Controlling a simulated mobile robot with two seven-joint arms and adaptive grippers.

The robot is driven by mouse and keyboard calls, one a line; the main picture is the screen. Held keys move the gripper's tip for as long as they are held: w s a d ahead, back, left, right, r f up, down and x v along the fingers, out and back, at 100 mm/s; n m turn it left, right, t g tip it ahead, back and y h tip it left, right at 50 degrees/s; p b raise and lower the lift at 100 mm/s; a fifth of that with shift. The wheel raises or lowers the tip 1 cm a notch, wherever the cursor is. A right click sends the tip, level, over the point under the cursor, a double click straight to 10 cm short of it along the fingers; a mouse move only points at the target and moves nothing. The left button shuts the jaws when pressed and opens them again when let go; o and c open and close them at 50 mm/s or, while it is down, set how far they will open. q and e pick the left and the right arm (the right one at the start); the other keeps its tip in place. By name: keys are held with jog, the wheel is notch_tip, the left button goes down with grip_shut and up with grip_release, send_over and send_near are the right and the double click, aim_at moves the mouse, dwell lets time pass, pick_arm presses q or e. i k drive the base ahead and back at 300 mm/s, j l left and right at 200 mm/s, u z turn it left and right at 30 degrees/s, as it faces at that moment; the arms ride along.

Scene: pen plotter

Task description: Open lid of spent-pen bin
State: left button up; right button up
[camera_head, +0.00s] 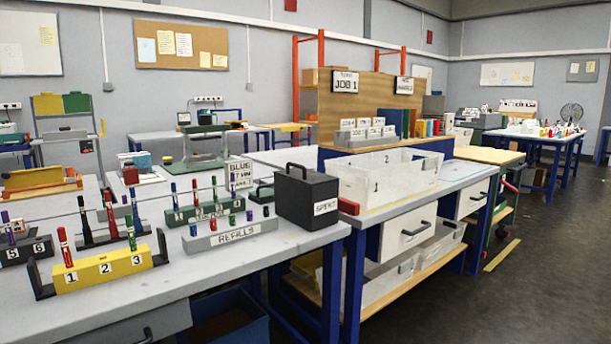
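The spent-pen bin (306,203) is a black box with a white label reading "SPENT" on its front. It stands at the right end of the grey workbench (190,268). Its black lid (305,176) lies closed on top, with an arched handle (296,167) above it. The inside of the bin is hidden. Neither of my grippers shows in the head view, and nothing touches the bin.
Left of the bin stand a grey "REFILLS" block (230,237) and a pen rack (205,212). A yellow numbered pen holder (103,270) is at the front left. A translucent tray (388,176) stands to the right. Bare benchtop lies in front of the REFILLS block.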

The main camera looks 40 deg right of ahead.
aim_at(299, 173)
jog(key=l, duration=0.55)
jog(key=i+l+z, duration=0.1)
jog(key=l, duration=0.95)
jog(key=i+l+z, duration=0.1)
jog(key=l, duration=0.4)
jog(key=i+l, duration=0.1)
jog(key=l, duration=0.4)
